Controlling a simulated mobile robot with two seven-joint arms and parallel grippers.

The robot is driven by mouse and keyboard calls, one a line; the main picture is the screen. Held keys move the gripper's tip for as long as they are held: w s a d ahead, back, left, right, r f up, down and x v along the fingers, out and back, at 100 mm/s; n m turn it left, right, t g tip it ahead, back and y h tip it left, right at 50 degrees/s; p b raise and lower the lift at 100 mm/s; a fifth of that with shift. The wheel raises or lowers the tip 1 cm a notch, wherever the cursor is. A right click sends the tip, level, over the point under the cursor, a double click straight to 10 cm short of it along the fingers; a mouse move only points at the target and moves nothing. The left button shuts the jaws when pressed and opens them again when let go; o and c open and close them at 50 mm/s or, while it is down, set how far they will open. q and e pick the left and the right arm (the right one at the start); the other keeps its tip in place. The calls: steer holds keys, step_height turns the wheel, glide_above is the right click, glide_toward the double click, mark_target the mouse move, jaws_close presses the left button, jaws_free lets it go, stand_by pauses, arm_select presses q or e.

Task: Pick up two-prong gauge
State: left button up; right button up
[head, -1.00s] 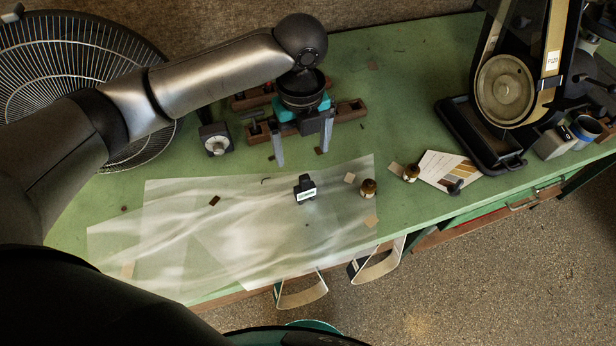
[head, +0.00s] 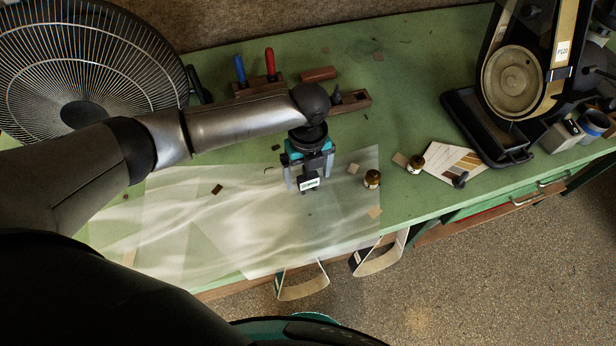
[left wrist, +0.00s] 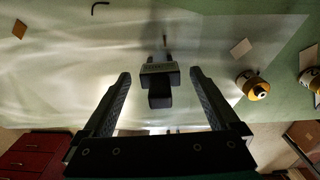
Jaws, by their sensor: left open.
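The two-prong gauge is a small black block with a white label (head: 309,184), lying on the translucent sheet near its right part. In the left wrist view the gauge (left wrist: 158,76) sits between and slightly beyond my finger tips, with a thin dark part pointing away. My left gripper (head: 309,176) is open above the gauge, one finger to each side. In the left wrist view both fingers of the gripper (left wrist: 160,76) show a gap to the gauge. Part of the gauge is hidden by the gripper in the head view. My right gripper is not in view.
The translucent sheet (head: 180,235) covers the front of the green bench. Small brown-capped bottles (head: 372,178) (head: 416,164) stand to the right. A wooden rack with blue and red-handled tools (head: 270,78) is behind. A fan (head: 80,70) stands left, a belt sander (head: 512,80) right.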

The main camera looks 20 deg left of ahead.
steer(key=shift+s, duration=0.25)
arm_select(q)
steer(key=shift+c, duration=0.6)
jaws_close()
steer(key=shift+r, duration=0.15)
